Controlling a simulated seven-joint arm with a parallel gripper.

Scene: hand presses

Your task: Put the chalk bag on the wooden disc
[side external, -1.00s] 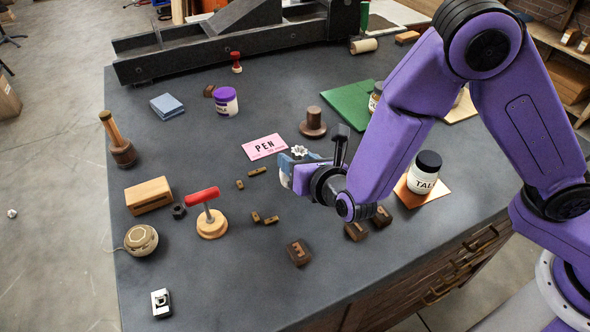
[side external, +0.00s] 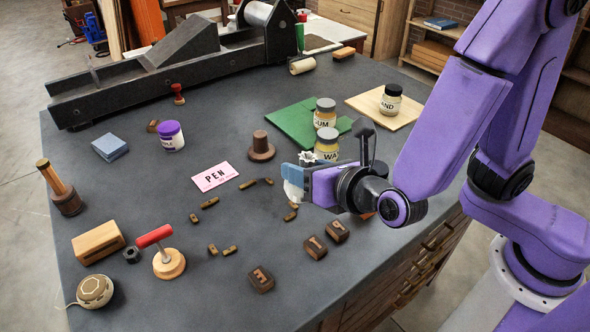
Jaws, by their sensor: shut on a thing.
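My gripper (side external: 302,186) is shut on a pale blue and white bag with a ruffled white top, which I take for the chalk bag (side external: 292,176). It holds the bag above the table, right of the pink PEN card. My fingers hide much of the bag. I cannot tell for sure which thing is the wooden disc. A dark brown round disc with a knob (side external: 261,150) stands behind and left of the gripper. A pale round wooden base with a red handle (side external: 169,264) stands at the front left. Nothing lies on either disc apart from its own knob or handle.
A PEN card (side external: 215,177) and several small brown pieces lie left of my gripper. Lettered brown blocks (side external: 315,247) lie in front. Jars (side external: 327,145) stand behind, by a green sheet (side external: 288,125). A beige round thing with a string (side external: 95,291) sits front left.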

